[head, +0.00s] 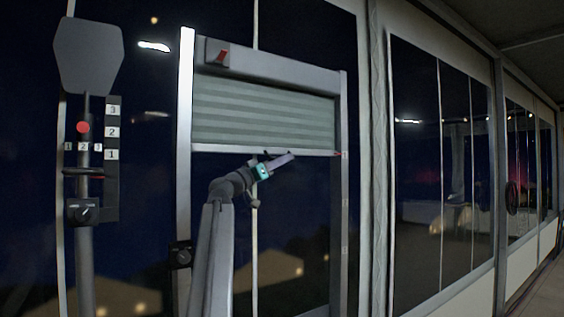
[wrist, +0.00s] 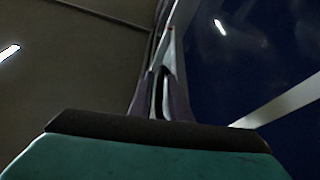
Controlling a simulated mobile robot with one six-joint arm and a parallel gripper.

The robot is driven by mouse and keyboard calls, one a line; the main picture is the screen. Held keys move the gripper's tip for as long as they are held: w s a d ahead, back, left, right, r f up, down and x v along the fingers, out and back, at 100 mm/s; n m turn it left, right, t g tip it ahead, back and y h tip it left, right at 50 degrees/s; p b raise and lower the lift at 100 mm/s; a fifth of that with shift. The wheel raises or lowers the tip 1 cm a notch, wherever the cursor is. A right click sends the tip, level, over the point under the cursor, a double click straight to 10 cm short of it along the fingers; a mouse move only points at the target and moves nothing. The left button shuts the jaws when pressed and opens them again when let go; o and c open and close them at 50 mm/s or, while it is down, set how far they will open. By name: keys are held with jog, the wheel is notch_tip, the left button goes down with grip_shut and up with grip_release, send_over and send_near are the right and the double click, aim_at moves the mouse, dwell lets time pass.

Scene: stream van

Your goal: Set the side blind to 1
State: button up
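The side blind (head: 262,115) is a grey-green slatted blind, partly lowered in a pale frame over a dark window. Its pale bottom bar (head: 225,148) runs across the frame. A small red pointer at the bar's right end lies about level with a "1" label (head: 345,155) on the right rail. My gripper (head: 268,155) is at the middle of the bottom bar, seeming to touch it. In the wrist view its two dark fingers (wrist: 162,90) stand close on either side of a thin pale strip with a red tip; whether they press on it is unclear.
A dark post at the left carries a numbered scale (head: 112,132), a red ball (head: 83,127) and a knob (head: 84,211). A small box with a red switch (head: 217,54) sits on the blind's head rail. A dark knob (head: 180,255) is on the left rail. Windows continue to the right.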

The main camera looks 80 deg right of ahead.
jog(key=b+v, duration=0.3)
jog(key=v, duration=1)
jog(key=shift+a+f, duration=0.2)
dwell(0.3)
